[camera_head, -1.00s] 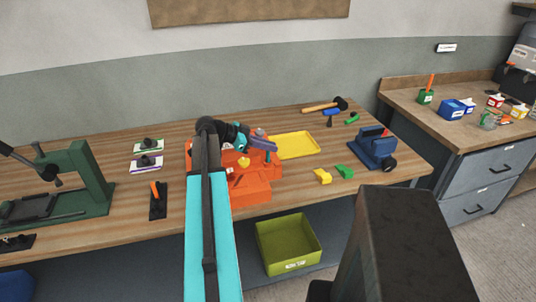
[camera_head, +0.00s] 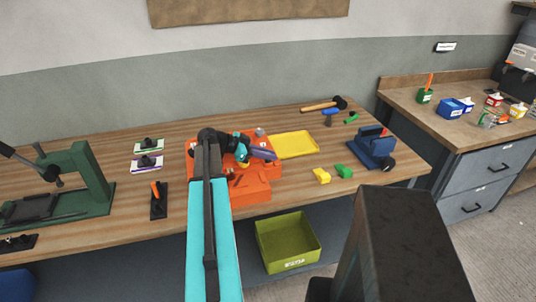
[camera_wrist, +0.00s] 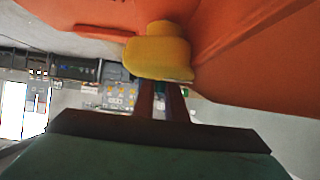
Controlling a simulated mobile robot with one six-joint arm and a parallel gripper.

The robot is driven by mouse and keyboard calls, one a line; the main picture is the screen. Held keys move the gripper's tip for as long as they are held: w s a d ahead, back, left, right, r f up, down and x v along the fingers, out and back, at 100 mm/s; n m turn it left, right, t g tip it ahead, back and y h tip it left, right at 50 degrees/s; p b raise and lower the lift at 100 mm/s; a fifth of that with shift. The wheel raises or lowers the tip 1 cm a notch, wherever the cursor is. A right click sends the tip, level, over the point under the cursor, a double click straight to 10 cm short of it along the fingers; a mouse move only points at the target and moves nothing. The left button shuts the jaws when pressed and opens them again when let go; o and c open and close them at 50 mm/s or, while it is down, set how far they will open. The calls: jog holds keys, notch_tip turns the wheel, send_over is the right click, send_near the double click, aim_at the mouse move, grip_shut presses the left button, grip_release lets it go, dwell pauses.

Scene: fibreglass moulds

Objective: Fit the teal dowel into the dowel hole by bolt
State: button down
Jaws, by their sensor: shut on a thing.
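My gripper (camera_head: 268,155) is low over the orange mould (camera_head: 250,187), near its right side in the head view. In the wrist view my gripper (camera_wrist: 160,88) has its two dark fingers close together. A small teal bit, the teal dowel (camera_wrist: 160,87), shows between them; the rest of it is hidden. A rounded yellow piece (camera_wrist: 158,57) on the mould stands just beyond the fingertips and covers part of the view. I cannot make out the dowel hole or the bolt.
A yellow tray (camera_head: 306,147) lies right of the mould. A blue vise (camera_head: 375,150) stands at the right table end, a green press (camera_head: 85,180) at the left. An olive bin (camera_head: 288,243) is below.

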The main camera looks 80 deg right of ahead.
jog(key=shift+f, duration=0.2)
jog(key=c, duration=1.8)
grip_release()
jog(key=shift+r, duration=0.15)
jog(key=b+v, duration=0.3)
jog(key=v, duration=0.9)
jog(key=shift+w, duration=0.1)
